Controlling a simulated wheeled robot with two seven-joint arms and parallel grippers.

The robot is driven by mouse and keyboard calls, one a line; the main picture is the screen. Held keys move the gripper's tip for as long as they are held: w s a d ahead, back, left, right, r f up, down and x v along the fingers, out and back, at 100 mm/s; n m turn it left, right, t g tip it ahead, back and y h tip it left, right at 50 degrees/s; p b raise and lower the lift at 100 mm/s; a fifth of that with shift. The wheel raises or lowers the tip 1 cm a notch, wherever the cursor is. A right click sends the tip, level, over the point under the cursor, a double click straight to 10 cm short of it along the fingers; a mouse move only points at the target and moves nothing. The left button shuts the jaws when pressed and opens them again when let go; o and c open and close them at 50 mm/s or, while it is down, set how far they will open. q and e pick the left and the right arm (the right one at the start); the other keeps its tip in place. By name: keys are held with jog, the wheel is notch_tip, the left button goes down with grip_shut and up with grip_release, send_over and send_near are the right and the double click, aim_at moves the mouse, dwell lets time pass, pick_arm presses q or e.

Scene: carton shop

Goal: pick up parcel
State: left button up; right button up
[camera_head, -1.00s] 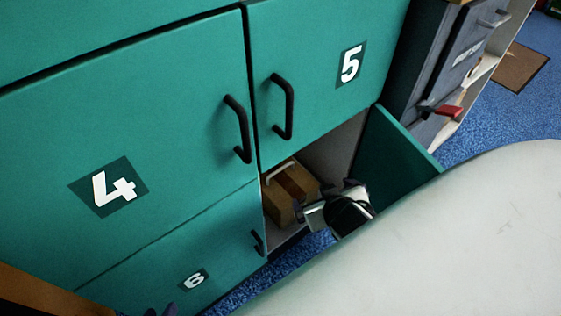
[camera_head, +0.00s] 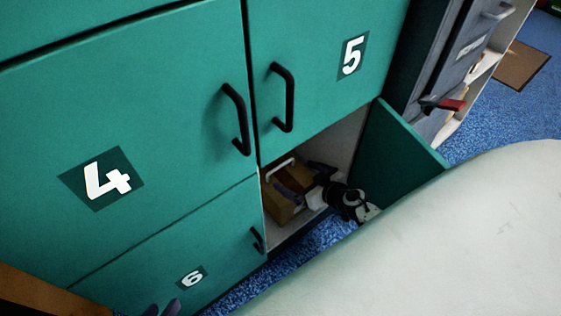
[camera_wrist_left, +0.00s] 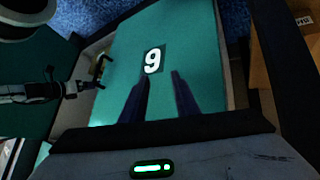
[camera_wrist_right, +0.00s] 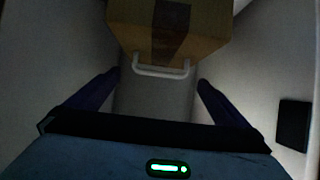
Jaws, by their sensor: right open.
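The parcel (camera_head: 284,207) is a brown box with a darker tape band and a white handle. It sits inside the open lower compartment under door 5. The right wrist view shows the parcel (camera_wrist_right: 200,30) ahead, its white handle (camera_wrist_right: 162,72) facing me. My right gripper (camera_wrist_right: 160,82) is open, a finger on each side of the handle's line, with nothing held. In the head view my right gripper (camera_head: 308,186) reaches into the compartment in front of the parcel and partly hides it. My left gripper (camera_wrist_left: 160,78) is open and empty, facing door 6.
The open teal door (camera_head: 395,150) stands right of the compartment. Closed doors 4 (camera_head: 150,120), 5 (camera_head: 330,60) and 6 (camera_head: 190,245) have black handles. Compartment walls (camera_wrist_right: 50,50) flank my right gripper closely. A grey cabinet (camera_head: 445,70) stands at right.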

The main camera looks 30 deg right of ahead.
aim_at(285, 177)
jog(key=shift+b+x, duration=0.35)
jog(key=shift+x, duration=0.6)
jog(key=b+x, duration=0.1)
jog(key=x, duration=0.1)
jog(key=b+x, duration=0.2)
jog(key=shift+s+a+f, duration=0.1)
jog(key=shift+s+f, duration=0.05)
jog(key=shift+f, duration=0.15)
jog(key=shift+w+f+b, duration=0.15)
jog(key=shift+w+b, duration=0.25)
jog(key=shift+b, duration=0.1)
jog(key=shift+w, duration=0.25)
jog(key=c, duration=1.5)
pick_arm(q)
jog(key=d+r+h, duration=0.1)
jog(key=r, duration=0.1)
jog(key=w+d+r+t+h, duration=0.1)
jog(key=d+r, duration=0.1)
jog(key=shift+t, duration=0.3)
pick_arm(e)
jog(key=shift+w+r, duration=0.1)
jog(key=shift+r, duration=0.15)
jog(key=shift+c, duration=1.2)
pick_arm(q)
jog(key=shift+r, duration=0.1)
pick_arm(e)
jog(key=shift+r, duration=0.15)
